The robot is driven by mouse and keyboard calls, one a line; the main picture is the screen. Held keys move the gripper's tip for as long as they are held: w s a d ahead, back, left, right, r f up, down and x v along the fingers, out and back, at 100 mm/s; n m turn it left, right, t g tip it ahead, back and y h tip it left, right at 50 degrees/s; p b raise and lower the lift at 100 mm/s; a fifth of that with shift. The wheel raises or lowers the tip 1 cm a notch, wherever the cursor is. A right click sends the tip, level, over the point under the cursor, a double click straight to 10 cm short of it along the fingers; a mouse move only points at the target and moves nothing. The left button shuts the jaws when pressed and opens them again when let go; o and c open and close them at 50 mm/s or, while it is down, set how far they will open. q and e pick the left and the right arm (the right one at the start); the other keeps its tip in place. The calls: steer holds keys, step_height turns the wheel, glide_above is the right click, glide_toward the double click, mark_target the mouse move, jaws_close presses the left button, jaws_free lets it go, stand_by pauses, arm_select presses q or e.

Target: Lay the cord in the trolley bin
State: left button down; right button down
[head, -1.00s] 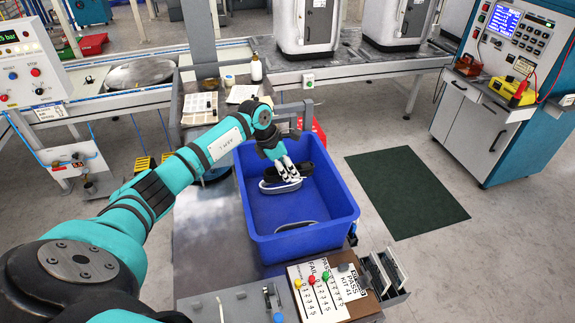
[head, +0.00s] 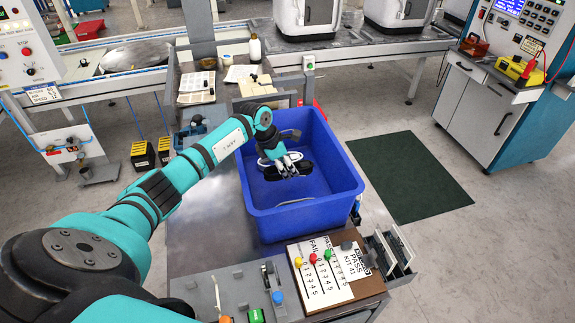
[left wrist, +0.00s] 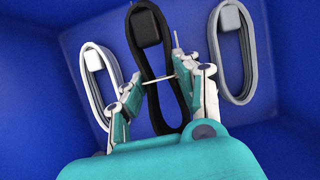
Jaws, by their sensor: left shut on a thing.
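The blue trolley bin (head: 302,222) stands on the grey trolley top. My left gripper (head: 285,168) reaches down inside it, shut on a black cord (head: 304,168). In the left wrist view the black cord (left wrist: 148,32) is a long coiled loop with a black block, between my fingers (left wrist: 165,88). I cannot tell whether it touches the bin floor. A white cord (left wrist: 92,62) lies on the left of it and a grey cord (left wrist: 236,60) on the right, both in the bin. In the head view my gripper partly hides the white cord. My right gripper is not in view.
A board with coloured knobs and score cards (head: 325,275) lies at the trolley's front right. A dark green mat (head: 410,175) is on the floor to the right. Papers and a white bottle (head: 255,47) stand behind the bin. The bin walls surround my gripper.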

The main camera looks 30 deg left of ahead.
arm_select(q)
steer(key=shift+f+b, duration=1.9)
steer(key=shift+f, duration=0.6)
steer(key=c, duration=0.9)
jaws_free()
steer(key=shift+r+p, duration=3.25)
steer(key=shift+r, duration=1.6)
steer(key=shift+r+p, duration=3.4)
steer(key=shift+r, duration=2.25)
